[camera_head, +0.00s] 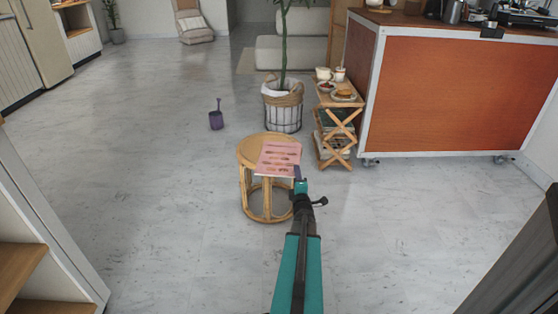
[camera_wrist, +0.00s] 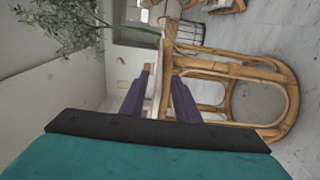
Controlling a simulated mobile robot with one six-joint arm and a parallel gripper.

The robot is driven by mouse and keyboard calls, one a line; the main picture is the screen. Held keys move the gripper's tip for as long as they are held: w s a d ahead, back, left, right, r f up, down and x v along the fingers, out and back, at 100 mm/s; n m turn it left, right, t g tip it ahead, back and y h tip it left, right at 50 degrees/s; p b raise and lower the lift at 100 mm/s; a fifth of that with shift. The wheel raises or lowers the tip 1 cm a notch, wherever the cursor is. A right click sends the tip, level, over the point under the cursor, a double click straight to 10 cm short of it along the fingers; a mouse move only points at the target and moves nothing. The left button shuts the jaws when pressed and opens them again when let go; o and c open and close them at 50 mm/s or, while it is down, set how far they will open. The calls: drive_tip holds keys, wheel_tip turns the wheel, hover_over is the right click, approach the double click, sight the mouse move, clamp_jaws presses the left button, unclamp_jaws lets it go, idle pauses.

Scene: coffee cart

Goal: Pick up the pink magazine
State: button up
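The pink magazine (camera_head: 278,157) lies flat on the round rattan stool (camera_head: 246,153), its near right part reaching the seat's edge. My gripper (camera_head: 299,183) is at the magazine's near right corner in the head view. In the wrist view my gripper (camera_wrist: 160,88) shows two purple fingers apart, so it is open. The stool (camera_wrist: 235,68) appears turned sideways there. A thin pale edge, likely the magazine, and the tan seat rim show between the fingers. I cannot tell whether either finger touches the magazine.
A potted plant (camera_head: 283,110) in a basket stands behind the stool. A small wooden rack (camera_head: 338,130) with food on top is to the right, beside the orange cart (camera_head: 450,95). A purple dustpan-like item (camera_head: 216,119) is on the floor. The floor at left is clear.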

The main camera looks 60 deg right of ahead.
drive_tip(key=shift+b+x, duration=0.85)
drive_tip(key=shift+x, duration=1.7)
drive_tip(key=shift+w+a+r, duration=0.1)
clamp_jaws()
